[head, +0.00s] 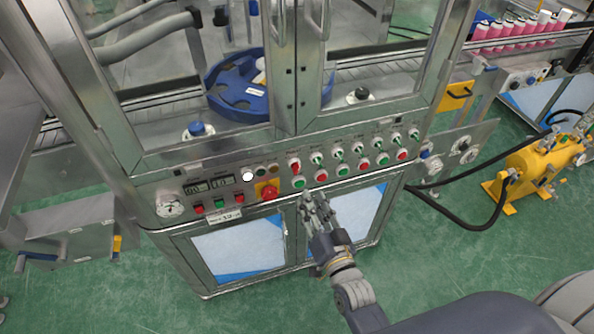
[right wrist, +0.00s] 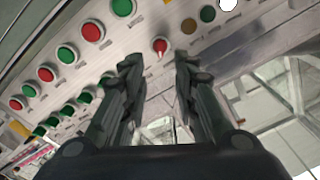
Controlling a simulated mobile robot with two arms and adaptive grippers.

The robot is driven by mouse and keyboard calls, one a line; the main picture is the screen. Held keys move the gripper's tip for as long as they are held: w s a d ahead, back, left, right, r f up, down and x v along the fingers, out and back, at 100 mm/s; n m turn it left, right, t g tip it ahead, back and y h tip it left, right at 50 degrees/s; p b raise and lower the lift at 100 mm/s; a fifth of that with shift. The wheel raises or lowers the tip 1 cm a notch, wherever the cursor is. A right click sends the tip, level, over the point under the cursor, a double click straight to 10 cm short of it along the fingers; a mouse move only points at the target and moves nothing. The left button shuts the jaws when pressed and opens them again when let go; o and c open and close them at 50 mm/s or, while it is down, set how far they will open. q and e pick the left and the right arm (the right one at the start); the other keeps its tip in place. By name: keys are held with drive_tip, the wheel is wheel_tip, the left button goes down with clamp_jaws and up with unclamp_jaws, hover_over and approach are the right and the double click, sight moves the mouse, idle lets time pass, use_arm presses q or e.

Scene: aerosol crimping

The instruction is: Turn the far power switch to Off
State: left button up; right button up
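A small red rotary switch (head: 294,165) sits at the left end of a row of green rotary switches (head: 338,154) on the machine's sloped control panel. No readable label shows which of these is the far power switch. My right gripper (head: 316,197) is open and empty, below the panel's lower edge and pointing at it. In the right wrist view the red switch (right wrist: 159,46) appears beyond and between the two open fingertips (right wrist: 158,62), apart from them. A pale mark on its face looks roughly upright there. My left gripper is not in view.
Below the switches runs a row of green and red buttons (head: 321,175). A red emergency button (head: 269,192) on a yellow plate, indicator lamps (head: 247,175) and digital displays (head: 210,186) lie to the left. Metal door frames (head: 284,75) rise above the panel. A yellow pump (head: 542,168) stands right.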

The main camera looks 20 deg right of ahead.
sight(298, 171)
drive_tip(key=w, duration=0.5)
drive_tip(key=w+p, duration=0.1)
drive_tip(key=w, duration=0.4)
drive_tip(key=shift+w+a, duration=0.2)
drive_tip(key=shift+w, duration=0.1)
clamp_jaws()
